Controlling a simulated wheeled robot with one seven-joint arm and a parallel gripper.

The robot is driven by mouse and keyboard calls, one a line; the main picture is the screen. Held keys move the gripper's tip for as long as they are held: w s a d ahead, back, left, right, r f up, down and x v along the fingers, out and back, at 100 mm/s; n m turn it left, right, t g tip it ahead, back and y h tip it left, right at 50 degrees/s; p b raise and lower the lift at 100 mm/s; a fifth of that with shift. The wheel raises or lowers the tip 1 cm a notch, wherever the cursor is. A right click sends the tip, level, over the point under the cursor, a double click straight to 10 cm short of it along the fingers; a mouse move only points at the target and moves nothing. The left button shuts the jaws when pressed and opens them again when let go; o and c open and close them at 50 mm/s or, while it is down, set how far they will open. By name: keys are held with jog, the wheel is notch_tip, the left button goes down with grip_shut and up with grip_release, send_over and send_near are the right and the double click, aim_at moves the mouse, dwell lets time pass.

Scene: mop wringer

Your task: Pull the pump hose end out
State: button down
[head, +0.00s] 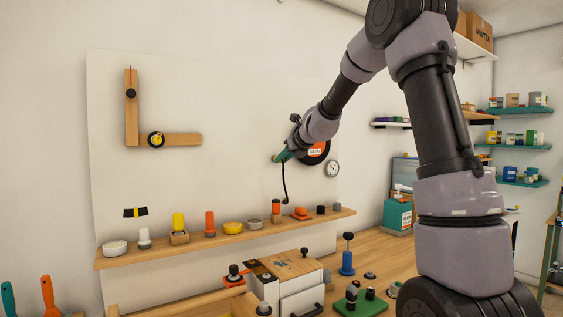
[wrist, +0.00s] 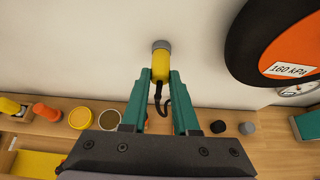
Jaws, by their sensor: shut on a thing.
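My gripper (wrist: 161,82) has its two teal fingers shut on a yellow hose end (wrist: 161,62) in the wrist view. A grey collar (wrist: 160,45) sits at the far tip of the yellow part, against or just in front of the pale wall; I cannot tell which. A thin black hose (wrist: 160,100) hangs from the yellow end between the fingers. In the head view my gripper (head: 283,156) is at the wall panel, above the shelf, and the black hose (head: 285,186) dangles below it. The yellow part is hidden there.
A black disc with an orange face marked 160 kPa (wrist: 294,45) is close to the right of my gripper. A small dial (head: 332,169) is beside it. Below runs a wooden shelf (head: 240,238) with several small knobs and caps.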

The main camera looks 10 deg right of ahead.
jog(key=shift+s, duration=0.15)
jog(key=shift+s+d, duration=0.3)
jog(key=shift+s, duration=0.35)
jog(key=shift+s+d, duration=0.25)
jog(key=shift+s, duration=0.45)
jog(key=shift+s+d, duration=0.3)
jog(key=shift+s, duration=0.35)
